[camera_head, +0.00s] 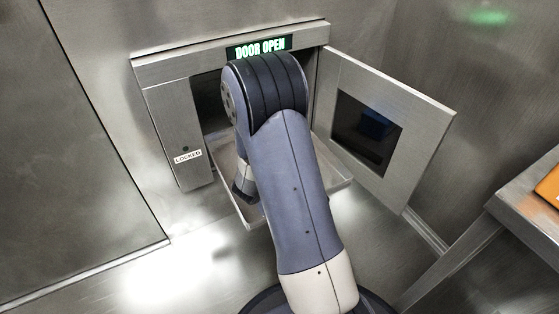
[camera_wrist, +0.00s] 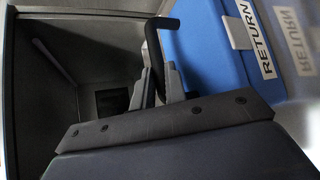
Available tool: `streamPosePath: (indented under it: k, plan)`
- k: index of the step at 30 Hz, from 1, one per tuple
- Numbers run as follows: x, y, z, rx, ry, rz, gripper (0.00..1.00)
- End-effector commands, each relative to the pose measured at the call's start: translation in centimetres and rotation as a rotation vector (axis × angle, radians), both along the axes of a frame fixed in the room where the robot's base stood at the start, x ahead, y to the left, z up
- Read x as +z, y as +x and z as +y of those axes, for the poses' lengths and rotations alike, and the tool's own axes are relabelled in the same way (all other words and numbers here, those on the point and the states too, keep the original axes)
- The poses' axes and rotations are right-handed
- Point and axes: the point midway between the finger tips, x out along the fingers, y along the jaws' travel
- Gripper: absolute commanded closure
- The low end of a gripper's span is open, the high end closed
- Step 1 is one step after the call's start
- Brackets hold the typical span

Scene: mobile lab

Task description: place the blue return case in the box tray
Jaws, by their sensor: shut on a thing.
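The blue return case (camera_wrist: 208,40) shows at the upper right of the wrist view, with a white RETURN label (camera_wrist: 260,38) and a black handle (camera_wrist: 155,55). My gripper (camera_wrist: 157,82) is shut on that handle. The box tray (camera_head: 330,168) juts out of the open wall box in the head view. My arm covers much of the tray and the opening. The case cannot be made out in the head view. Whether the case touches the tray cannot be told.
The box door (camera_head: 425,120) with its dark window stands open to the right. A sign (camera_head: 262,47) above reads DOOR OPEN. A panel marked LOCKED (camera_head: 188,157) is left of the opening. A metal table (camera_head: 520,205) with an orange item (camera_head: 550,186) stands at the right edge. A shiny surface mirrors the label.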

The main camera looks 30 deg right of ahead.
Motion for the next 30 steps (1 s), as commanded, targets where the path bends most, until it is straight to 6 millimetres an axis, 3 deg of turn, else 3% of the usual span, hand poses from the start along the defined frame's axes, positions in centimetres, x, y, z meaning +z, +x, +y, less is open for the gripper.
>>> streamPosePath:
  k: [11,12,19,30]
  plan:
    - [-0.28,0.08,-0.02,0.0,-0.002,-0.005,1.0]
    - [-0.31,0.03,-0.01,0.0,-0.001,-0.002,0.85]
    - [-0.25,0.02,0.0,0.0,0.0,-0.001,0.67]
    - [0.18,0.02,0.0,0.0,0.0,-0.001,0.65]
